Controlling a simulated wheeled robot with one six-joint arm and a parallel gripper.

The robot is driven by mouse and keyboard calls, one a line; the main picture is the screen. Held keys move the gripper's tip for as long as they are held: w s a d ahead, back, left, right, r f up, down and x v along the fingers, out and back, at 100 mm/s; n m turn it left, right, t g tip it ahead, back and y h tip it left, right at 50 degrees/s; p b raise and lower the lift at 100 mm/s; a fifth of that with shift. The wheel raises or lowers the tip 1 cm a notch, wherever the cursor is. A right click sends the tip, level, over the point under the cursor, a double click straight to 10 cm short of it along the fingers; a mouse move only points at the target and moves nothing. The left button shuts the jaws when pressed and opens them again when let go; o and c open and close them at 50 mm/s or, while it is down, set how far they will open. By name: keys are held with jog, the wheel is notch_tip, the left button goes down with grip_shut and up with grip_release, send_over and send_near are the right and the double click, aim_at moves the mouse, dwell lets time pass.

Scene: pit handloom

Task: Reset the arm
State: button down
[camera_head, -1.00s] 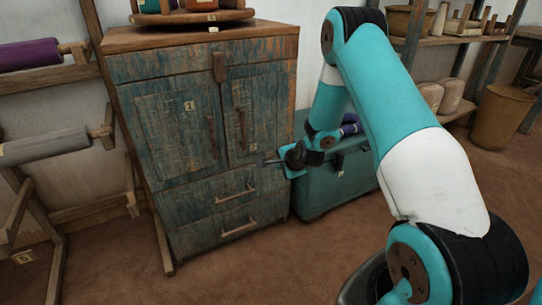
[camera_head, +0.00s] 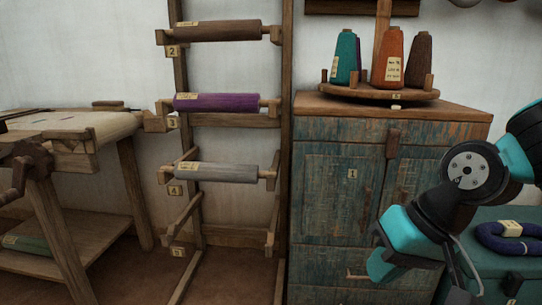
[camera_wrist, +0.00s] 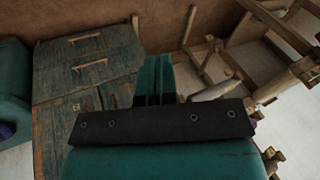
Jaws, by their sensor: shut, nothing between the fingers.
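My gripper (camera_wrist: 155,78) shows in the wrist view with its two teal fingers side by side, shut and empty. Behind the fingers in that view is the blue-green wooden cabinet, seen upside down, with its drawers at the upper left. In the head view my arm (camera_head: 471,172) is bent at the right edge, in front of the cabinet's right side. Its teal end parts hang low there, and the fingertips are hard to make out. No object is held.
The worn cabinet (camera_head: 338,200) carries a round wooden stand (camera_head: 378,92) with several thread cones. A rack (camera_head: 182,130) holds grey, purple and brown rolls. A wooden bench (camera_head: 88,125) stands at left. A teal chest (camera_head: 500,262) with a blue coil (camera_head: 508,240) is at right.

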jog(key=s+a+r+n+g, duration=0.1)
jog(key=s+r+n+g, duration=0.15)
jog(key=s+n, duration=0.6)
notch_tip(320, 180, up, 33)
jog(key=s+m+p, duration=0.2)
jog(key=m+p, duration=0.1)
jog(key=p, duration=3)
jog(key=shift+h, duration=0.3)
